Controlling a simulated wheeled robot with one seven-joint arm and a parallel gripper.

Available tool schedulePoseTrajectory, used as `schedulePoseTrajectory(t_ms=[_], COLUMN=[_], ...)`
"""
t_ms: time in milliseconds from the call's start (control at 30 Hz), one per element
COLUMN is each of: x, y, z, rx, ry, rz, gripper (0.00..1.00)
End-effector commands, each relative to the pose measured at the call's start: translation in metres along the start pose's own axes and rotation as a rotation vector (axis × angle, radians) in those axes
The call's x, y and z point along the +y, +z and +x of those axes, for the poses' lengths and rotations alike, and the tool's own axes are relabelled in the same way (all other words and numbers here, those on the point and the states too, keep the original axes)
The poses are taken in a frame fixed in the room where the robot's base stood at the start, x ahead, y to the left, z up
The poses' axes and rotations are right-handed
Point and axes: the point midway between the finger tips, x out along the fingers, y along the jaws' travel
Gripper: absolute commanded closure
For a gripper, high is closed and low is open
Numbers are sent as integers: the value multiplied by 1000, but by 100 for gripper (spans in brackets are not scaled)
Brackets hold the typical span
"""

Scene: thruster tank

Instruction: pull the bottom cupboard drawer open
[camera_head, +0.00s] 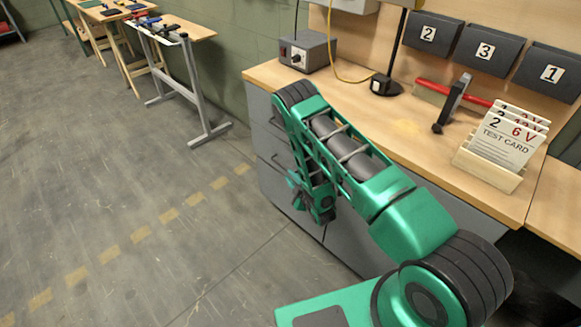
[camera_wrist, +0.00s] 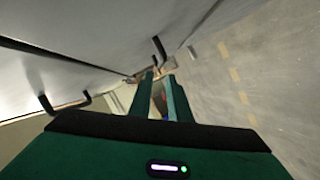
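The grey cupboard (camera_head: 262,145) stands under the wooden bench, with dark bar handles on its drawers. The bottom drawer (camera_head: 274,190) looks closed, and my arm and gripper hide part of its front and its handle. My gripper (camera_head: 305,197) is low, close to the drawer fronts, pointing down and to the left. In the wrist view its two green fingers (camera_wrist: 161,76) are apart with a narrow gap and nothing clearly held between them. Dark handle parts (camera_wrist: 158,47) show beside the fingers on the grey fronts. I cannot tell which drawer each belongs to, or whether a finger touches one.
The floor (camera_head: 130,190) left of the cupboard is clear, marked with a dashed yellow line. The bench top (camera_head: 405,125) carries a grey control box (camera_head: 307,52), a stand and a card holder (camera_head: 490,165). A grey-legged rack (camera_head: 187,85) stands farther back.

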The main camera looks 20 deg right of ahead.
Motion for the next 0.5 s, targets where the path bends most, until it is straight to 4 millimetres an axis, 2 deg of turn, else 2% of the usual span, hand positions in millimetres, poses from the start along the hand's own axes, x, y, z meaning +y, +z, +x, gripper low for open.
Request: schedulePoseTrajectory(t_ms=[100, 267, 500], x=[-8, -9, -8], y=[1, 1, -1], z=[-2, 2, 38], rx=[19, 28, 29], ry=[17, 25, 25], rz=[2, 2, 2], gripper=[83, 83, 83])
